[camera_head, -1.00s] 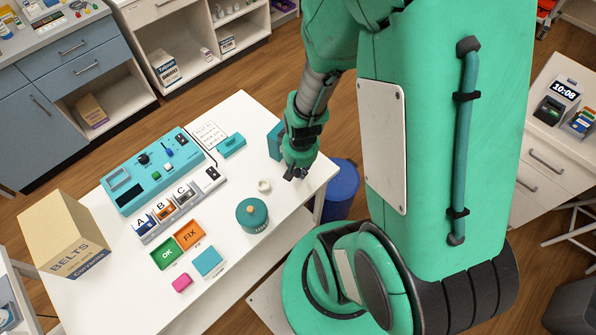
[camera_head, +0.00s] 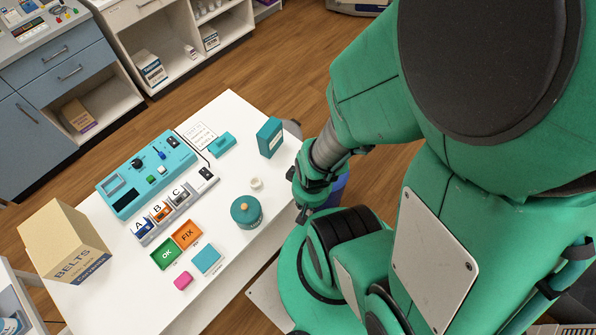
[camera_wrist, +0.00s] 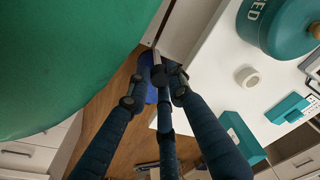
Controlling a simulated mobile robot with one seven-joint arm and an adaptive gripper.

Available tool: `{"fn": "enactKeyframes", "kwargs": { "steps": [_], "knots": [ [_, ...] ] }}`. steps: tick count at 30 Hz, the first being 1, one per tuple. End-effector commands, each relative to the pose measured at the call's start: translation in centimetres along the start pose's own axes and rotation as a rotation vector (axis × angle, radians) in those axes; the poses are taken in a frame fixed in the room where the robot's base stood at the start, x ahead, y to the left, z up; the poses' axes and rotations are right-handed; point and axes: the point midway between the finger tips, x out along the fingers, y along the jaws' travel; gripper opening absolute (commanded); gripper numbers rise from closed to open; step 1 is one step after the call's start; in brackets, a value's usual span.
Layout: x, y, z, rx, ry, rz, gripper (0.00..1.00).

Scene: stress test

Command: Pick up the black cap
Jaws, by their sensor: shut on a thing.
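My gripper (camera_head: 303,212) is just off the near right edge of the white table, beside my base, with its tips pointing down. In the wrist view its dark fingers (camera_wrist: 156,88) reach forward and close around a small dark piece (camera_wrist: 160,76), which looks like the black cap. The fingers cover much of it, so its shape is hard to tell. In the head view the held piece cannot be told apart from the dark fingertips. No separate black cap shows clearly on the table.
The white table (camera_head: 224,262) holds a teal lidded canister (camera_head: 246,213), a small white ring (camera_head: 256,183), a teal box (camera_head: 270,138), OK and FIX trays (camera_head: 187,234), a teal panel (camera_head: 146,172) and a BELTS carton (camera_head: 64,243). A blue bin (camera_wrist: 150,92) stands below the gripper.

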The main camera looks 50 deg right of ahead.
Motion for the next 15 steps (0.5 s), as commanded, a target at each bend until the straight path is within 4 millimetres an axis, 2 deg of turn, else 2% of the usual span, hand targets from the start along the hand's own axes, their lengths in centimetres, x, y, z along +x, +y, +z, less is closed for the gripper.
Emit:
{"fn": "enactKeyframes", "kwargs": {
  "steps": [15],
  "knots": [
    [-0.13,-0.04,0.79,0.0,0.0,0.0,0.11]
  ]
}}
